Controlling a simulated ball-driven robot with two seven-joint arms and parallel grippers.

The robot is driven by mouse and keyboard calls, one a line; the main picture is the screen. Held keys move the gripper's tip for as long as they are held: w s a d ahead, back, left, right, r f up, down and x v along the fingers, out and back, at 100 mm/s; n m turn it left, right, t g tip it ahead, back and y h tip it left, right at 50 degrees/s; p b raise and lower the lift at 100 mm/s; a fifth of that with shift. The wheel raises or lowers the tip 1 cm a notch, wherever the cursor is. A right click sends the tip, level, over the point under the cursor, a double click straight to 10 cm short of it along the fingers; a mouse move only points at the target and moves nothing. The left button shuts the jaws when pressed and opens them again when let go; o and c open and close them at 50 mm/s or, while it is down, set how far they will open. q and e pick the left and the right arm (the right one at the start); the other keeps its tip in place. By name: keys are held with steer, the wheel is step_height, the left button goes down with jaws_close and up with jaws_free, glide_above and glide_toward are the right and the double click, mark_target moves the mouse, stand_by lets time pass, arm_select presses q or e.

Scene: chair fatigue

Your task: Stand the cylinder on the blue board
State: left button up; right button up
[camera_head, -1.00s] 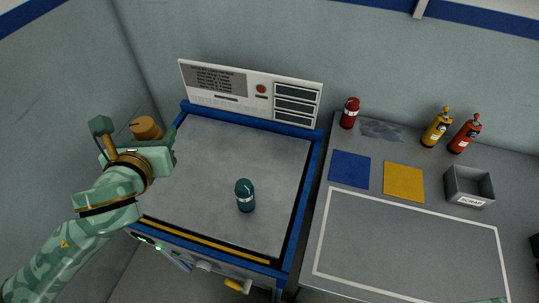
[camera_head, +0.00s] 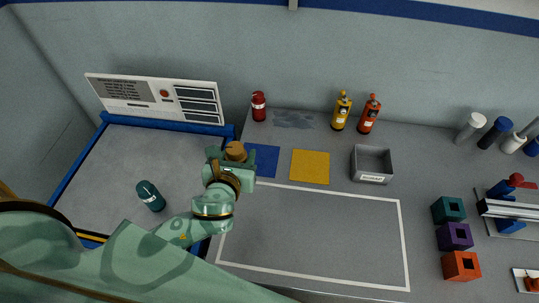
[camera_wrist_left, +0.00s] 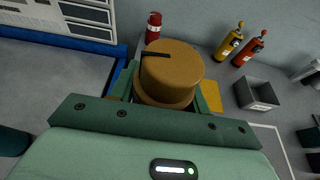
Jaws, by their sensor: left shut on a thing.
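The brown-orange cylinder (camera_head: 235,152) is held in my left gripper (camera_head: 232,157). In the left wrist view the cylinder (camera_wrist_left: 172,75) sits between the jaws, with a wider lower rim and a dark mark across its top. The blue board (camera_head: 264,160) lies flat on the grey bench in the head view. The gripper and cylinder show at the board's left edge and overlap it a little; their height above the bench is hard to tell. In the left wrist view the cylinder and gripper hide most of that spot. My right gripper is not in view.
A yellow board (camera_head: 310,167) lies right of the blue one, then a grey tray (camera_head: 372,164). Red (camera_head: 259,107), yellow (camera_head: 341,111) and orange (camera_head: 369,114) bottles stand behind. A teal bottle (camera_head: 150,196) is on the blue-framed machine (camera_head: 110,160). The white-outlined area (camera_head: 310,235) is clear.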

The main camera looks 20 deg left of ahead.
arm_select(q)
steer(key=w+f+b, duration=0.2)
steer(key=w+f, duration=0.2)
steer(key=f, duration=0.1)
steer(key=w+a+f+b, duration=0.1)
steer(key=w+f+b, duration=0.2)
steer(key=w+f, duration=0.1)
steer(key=w+f+b, duration=0.3)
steer(key=w+f, duration=0.2)
steer(key=shift+w+a+f, duration=0.1)
steer(key=shift+a+f, duration=0.2)
steer(key=shift+a, duration=0.1)
steer(key=shift+r, duration=0.2)
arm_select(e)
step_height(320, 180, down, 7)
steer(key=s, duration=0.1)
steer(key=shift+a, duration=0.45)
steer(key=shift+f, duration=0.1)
arm_select(q)
steer(key=shift+f, duration=0.15)
steer(key=o, duration=1.2)
